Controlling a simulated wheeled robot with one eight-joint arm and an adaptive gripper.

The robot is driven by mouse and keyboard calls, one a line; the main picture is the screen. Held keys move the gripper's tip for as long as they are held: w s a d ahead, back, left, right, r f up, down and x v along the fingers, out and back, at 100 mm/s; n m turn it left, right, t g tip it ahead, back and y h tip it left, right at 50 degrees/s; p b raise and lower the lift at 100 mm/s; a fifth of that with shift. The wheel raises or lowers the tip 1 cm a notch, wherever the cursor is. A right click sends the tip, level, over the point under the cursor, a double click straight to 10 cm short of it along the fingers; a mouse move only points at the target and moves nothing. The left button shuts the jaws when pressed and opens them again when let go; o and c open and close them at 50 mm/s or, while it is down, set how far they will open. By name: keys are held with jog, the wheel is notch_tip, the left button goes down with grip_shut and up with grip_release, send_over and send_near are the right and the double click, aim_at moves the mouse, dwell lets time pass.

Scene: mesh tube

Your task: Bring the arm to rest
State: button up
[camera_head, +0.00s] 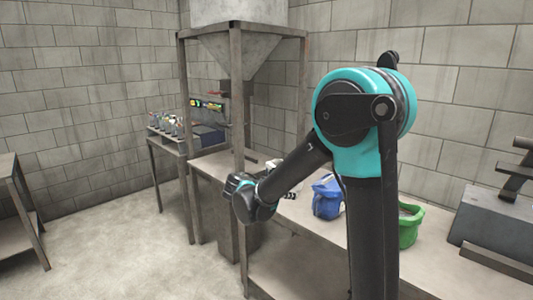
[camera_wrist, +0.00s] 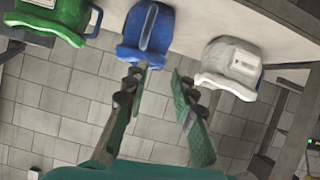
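My arm (camera_head: 345,140) rises in front of the head camera and bends down left, its wrist beside the workbench's front edge. In the wrist view, my gripper (camera_wrist: 158,78) is open, with its two green-padded fingers apart and nothing between them. A blue container (camera_wrist: 148,30) lies beyond the left fingertip, and a white container (camera_wrist: 231,62) lies beyond the right one. I cannot tell whether the fingers touch either. In the head view, the fingers are mostly hidden or too small to make out.
The workbench (camera_head: 298,212) holds the blue container (camera_head: 327,197), a green container (camera_head: 409,226) and a grey machine (camera_head: 492,222) at right. A framed hopper (camera_head: 240,50) stands over its left end. A side table (camera_head: 166,136) carries small items. The floor (camera_head: 120,250) at left is clear.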

jog(key=s+d+f+n+g+y, duration=0.4)
jog(key=s+d+f, duration=0.4)
jog(key=s+d, duration=0.45)
jog(key=s+f+n+y, duration=0.2)
jog(key=s+f, duration=0.1)
jog(key=s, duration=0.3)
jog(key=s+f+n+y, duration=0.2)
jog(key=s+f+y, duration=0.1)
jog(key=s, duration=0.3)
jog(key=shift+s+a+f+g, duration=0.3)
jog(key=shift+s+f, duration=0.05)
jog(key=shift+s, duration=0.05)
